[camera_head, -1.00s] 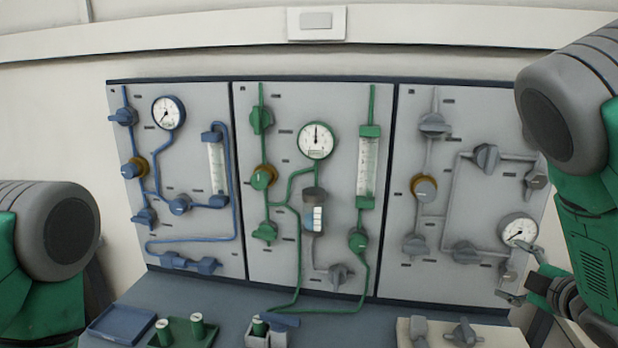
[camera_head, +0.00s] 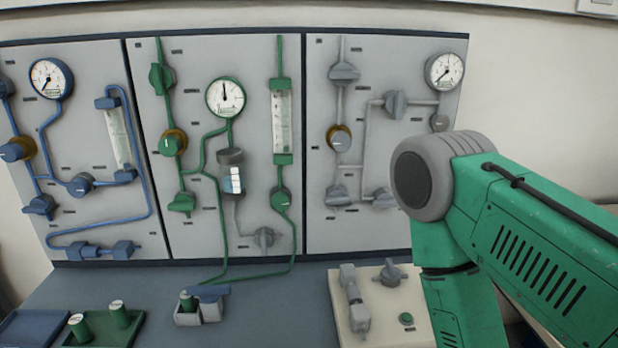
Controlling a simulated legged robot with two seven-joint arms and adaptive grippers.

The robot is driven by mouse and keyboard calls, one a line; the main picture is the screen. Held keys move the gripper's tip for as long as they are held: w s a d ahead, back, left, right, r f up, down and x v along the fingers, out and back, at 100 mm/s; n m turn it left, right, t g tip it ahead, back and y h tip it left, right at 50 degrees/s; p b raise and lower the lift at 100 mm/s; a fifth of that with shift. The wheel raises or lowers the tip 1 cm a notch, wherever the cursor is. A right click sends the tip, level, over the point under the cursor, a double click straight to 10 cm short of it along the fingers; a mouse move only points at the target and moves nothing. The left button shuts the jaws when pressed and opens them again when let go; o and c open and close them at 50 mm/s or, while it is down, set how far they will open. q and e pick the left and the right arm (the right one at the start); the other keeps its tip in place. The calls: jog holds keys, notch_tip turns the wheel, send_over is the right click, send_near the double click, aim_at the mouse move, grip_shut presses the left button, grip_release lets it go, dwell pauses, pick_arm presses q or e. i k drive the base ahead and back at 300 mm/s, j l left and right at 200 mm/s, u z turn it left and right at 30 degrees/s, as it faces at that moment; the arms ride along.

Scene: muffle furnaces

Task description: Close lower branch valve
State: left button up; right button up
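Three wall panels carry piping and valves: blue at left (camera_head: 85,225), green in the middle (camera_head: 265,60), grey at right (camera_head: 390,50). The green panel has low green valves (camera_head: 182,201) (camera_head: 281,200) and a grey one (camera_head: 264,237). The blue panel has low blue valves (camera_head: 40,206) (camera_head: 82,184). I cannot tell which is the lower branch valve. My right arm covers the grey panel's lower right; its gripper is hidden. My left gripper is out of view.
A bench (camera_head: 268,300) runs below the panels. On it stand a beige block with fittings (camera_head: 400,322), a small grey holder (camera_head: 186,318), a dark green tray (camera_head: 125,337) with green-and-white cylinders and a blue tray (camera_head: 35,330). Bench between holder and block is clear.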

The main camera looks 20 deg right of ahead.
aim_at(384, 200)
jog(key=z, duration=1)
